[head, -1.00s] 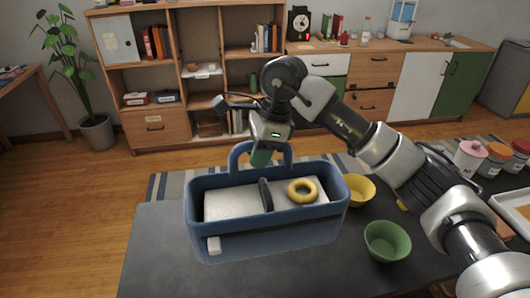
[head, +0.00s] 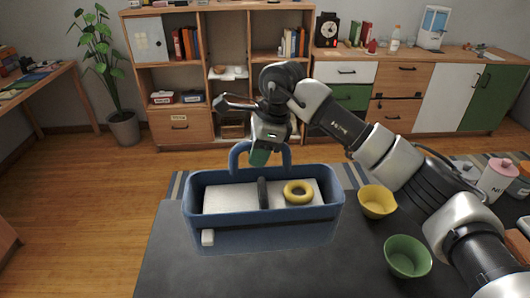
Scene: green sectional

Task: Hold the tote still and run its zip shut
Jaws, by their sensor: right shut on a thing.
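The blue tote (head: 265,236) is in the middle of the head view, over the dark table. A blue handle loop (head: 236,158) rises at its far side, and a dark handle (head: 262,192) stands upright across its middle. A pale block and a yellow ring (head: 298,192) show in its open top. A dark line runs along its front, with a small white tab (head: 208,237) at the left end, perhaps the zip pull. My right gripper (head: 261,158) is shut on the far handle loop; its fingertips are partly hidden. My left gripper is out of view.
A yellow bowl (head: 377,202) and a green bowl (head: 407,257) stand right of the tote. Jars (head: 497,180) stand at the far right, beyond my right arm. The dark table (head: 180,275) is bare at the front left. Shelves (head: 220,75) line the back wall.

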